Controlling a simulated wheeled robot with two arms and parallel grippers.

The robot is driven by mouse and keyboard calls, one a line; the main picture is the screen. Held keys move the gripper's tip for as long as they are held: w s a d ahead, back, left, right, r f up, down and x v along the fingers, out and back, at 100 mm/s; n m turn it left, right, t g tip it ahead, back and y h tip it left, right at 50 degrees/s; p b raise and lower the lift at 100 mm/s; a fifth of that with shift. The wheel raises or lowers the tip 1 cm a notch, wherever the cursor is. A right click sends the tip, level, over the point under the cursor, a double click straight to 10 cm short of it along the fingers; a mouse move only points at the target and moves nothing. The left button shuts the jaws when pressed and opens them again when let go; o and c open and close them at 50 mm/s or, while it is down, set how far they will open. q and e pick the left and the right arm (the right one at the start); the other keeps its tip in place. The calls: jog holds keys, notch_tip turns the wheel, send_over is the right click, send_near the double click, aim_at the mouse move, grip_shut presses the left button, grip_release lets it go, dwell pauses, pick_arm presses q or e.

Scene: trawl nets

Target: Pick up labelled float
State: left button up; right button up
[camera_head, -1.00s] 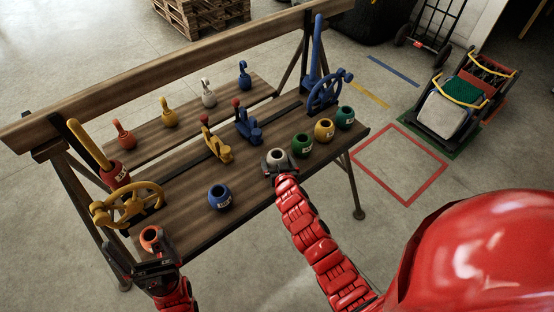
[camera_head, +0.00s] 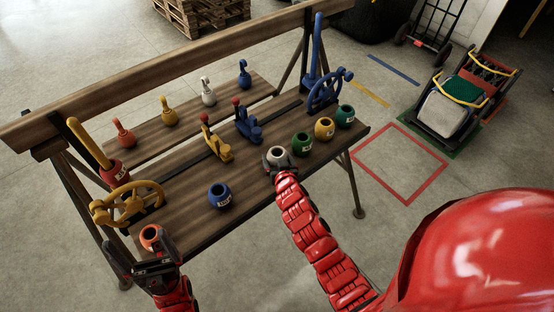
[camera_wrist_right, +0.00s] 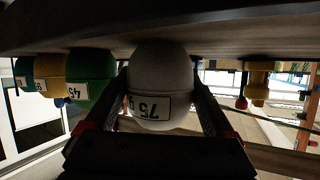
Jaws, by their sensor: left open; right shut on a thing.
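A white float (camera_head: 279,154) with a dark opening on top is near the front edge of the bench. My right gripper (camera_head: 280,164) is shut on it. In the right wrist view the white float (camera_wrist_right: 160,78) sits between the two fingers, its number label facing the camera upside down. I cannot tell whether it touches the bench. Green (camera_head: 302,144), yellow (camera_head: 324,129) and another green float (camera_head: 345,116) stand to its right, with labels. A labelled blue float (camera_head: 219,196) stands to the left. My left gripper (camera_head: 149,250) is open near an orange-red float (camera_head: 150,236), partly hidden by it.
The wooden bench (camera_head: 255,185) carries yellow (camera_head: 125,203) and blue handwheels (camera_head: 325,95), levers, and several hooked weights on a rear shelf (camera_head: 185,112). A red floor square (camera_head: 400,162) and a loaded cart (camera_head: 455,105) are to the right.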

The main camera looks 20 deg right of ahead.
aim_at(275, 150)
jog(key=shift+r+b, duration=0.35)
jog(key=shift+r, duration=0.4)
jog(key=shift+r+b, duration=0.35)
jog(key=shift+r, duration=0.5)
jog(key=s+a+r+b, duration=0.1)
jog(key=s+a, duration=0.1)
jog(key=s, duration=1.4)
jog(key=shift+r, duration=0.2)
jog(key=shift+w, duration=0.1)
